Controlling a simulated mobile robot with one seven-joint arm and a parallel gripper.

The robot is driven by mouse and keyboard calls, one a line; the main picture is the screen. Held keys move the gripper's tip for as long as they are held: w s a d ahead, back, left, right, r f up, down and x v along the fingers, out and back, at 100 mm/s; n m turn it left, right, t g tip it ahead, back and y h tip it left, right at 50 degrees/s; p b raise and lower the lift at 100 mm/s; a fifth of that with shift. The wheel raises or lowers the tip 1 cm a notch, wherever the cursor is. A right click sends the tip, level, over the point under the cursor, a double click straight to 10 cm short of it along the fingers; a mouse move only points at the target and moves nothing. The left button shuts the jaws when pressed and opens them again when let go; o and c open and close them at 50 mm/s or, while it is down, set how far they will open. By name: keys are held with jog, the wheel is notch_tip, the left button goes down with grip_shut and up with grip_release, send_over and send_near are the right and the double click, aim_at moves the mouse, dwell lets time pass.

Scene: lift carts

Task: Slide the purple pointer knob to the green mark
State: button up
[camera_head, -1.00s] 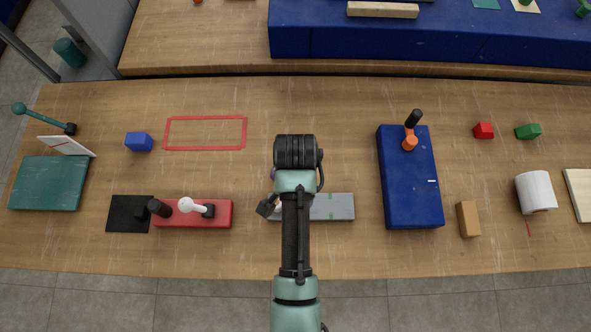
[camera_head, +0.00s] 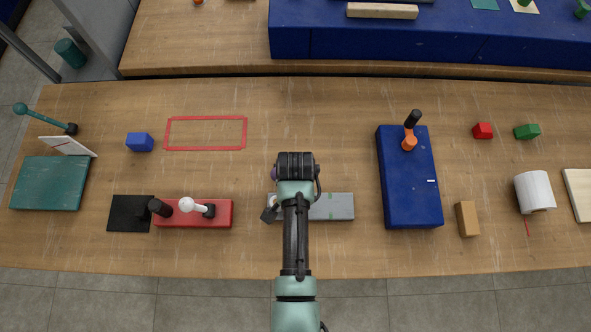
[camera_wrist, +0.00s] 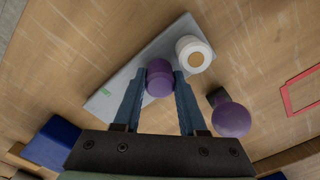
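A grey slide plate (camera_head: 338,207) lies on the table, partly hidden under my arm in the head view; it also shows in the wrist view (camera_wrist: 122,82). A green mark (camera_wrist: 104,92) is near its left end in the wrist view. The purple pointer knob (camera_wrist: 159,80) stands on the plate, right of the green mark. My gripper (camera_wrist: 160,74) has its two blue fingers on either side of this knob, open around it; I see no clear squeeze. A white knob (camera_wrist: 193,54) with a tan top is beside the right fingertip. A purple ball (camera_wrist: 231,119) is right of the right finger.
A blue box (camera_head: 410,190) with an orange-and-black handle stands right of the plate. A red block (camera_head: 222,214) with a white-knobbed lever stands left. A red outlined rectangle (camera_head: 205,149) is at the back left.

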grip_shut()
dwell(1.0)
